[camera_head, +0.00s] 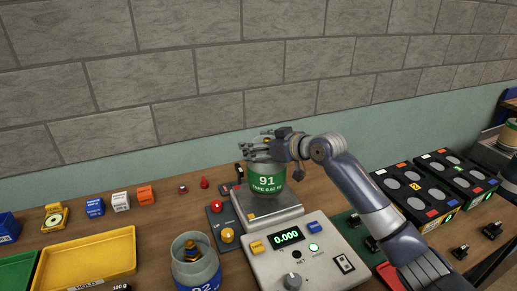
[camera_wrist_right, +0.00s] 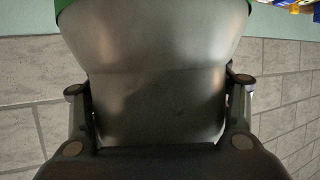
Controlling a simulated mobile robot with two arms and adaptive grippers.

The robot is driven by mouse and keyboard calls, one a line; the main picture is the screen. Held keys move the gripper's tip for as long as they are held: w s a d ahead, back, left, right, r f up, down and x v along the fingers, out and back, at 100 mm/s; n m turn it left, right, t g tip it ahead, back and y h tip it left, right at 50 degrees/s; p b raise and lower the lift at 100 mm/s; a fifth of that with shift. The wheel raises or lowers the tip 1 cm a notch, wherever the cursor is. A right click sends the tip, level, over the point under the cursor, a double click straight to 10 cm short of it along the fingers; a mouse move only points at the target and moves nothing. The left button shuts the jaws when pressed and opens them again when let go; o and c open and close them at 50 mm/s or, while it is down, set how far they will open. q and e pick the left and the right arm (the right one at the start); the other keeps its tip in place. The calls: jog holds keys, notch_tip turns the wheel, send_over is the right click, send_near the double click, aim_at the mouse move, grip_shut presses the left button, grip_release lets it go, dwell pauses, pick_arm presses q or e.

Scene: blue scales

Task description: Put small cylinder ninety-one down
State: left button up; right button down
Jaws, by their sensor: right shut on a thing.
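The small cylinder 91 (camera_head: 266,181), grey with a green label, is upright over the metal plate of the scale (camera_head: 283,215). I cannot tell whether its base touches the plate. The scale's display (camera_head: 288,237) reads 0.000. My right gripper (camera_head: 268,148) is shut on the cylinder's top, its arm coming in from the right. In the right wrist view, the grey cylinder body (camera_wrist_right: 155,90) fills the space between the fingers, with a green edge at the top. My left gripper is not in view.
Black boxes with round openings (camera_head: 415,193) stand at right. A grey wall is behind.

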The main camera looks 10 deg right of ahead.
jog(key=shift+w+r, duration=0.25)
jog(key=shift+w, duration=0.15)
jog(key=shift+f+p, duration=0.85)
jog(key=shift+f, duration=0.9)
jog(key=c, duration=0.7)
grip_release()
jog(key=shift+s+f, duration=0.1)
jog(key=shift+f, duration=0.3)
jog(key=o, duration=0.5)
jog(key=shift+c, duration=0.2)
jog(key=shift+s+r, duration=0.1)
jog(key=shift+r, duration=0.1)
